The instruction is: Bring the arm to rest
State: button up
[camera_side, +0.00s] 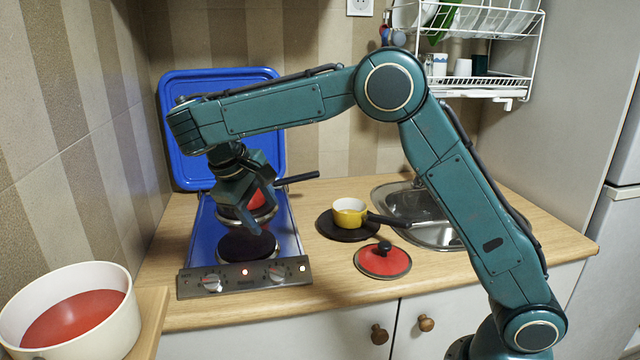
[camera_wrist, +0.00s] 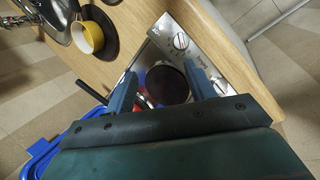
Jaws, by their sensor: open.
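My gripper (camera_side: 243,212) points down over the blue hob (camera_side: 204,240), above its dark front plate (camera_side: 246,247). In the wrist view its two fingers are apart, with the dark plate (camera_wrist: 167,86) showing between them and nothing held. A pan with a dark handle (camera_side: 297,179) stands toward the back of the hob. Something red shows at it, and my gripper hides much of it. The hob's blue lid (camera_side: 176,130) stands raised against the wall. A red lid with a black knob (camera_side: 383,262) lies on the worktop right of the hob.
A white pot (camera_side: 112,335) with red contents is at front left. A dish rack (camera_side: 500,82) hangs above the sink. Worktop in front of the red lid is clear.

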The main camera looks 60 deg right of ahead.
jog(key=s+d+r+t+y, duration=0.25)
jog(key=s+d+r, duration=0.5)
jog(key=s, duration=0.45)
jog(key=s+a+f+t+y, duration=0.1)
jog(key=s+a+f+t, duration=0.1)
jog(key=s, duration=0.6)
jog(key=s+a+f+m+t+y, duration=0.1)
jog(key=s+a+t, duration=0.1)
jog(key=s, duration=0.5)
jog(key=shift+s+a+f+m+y, duration=0.15)
jog(key=shift+s+f+m+y, duration=0.15)
jog(key=shift+s+f+y, duration=0.1)
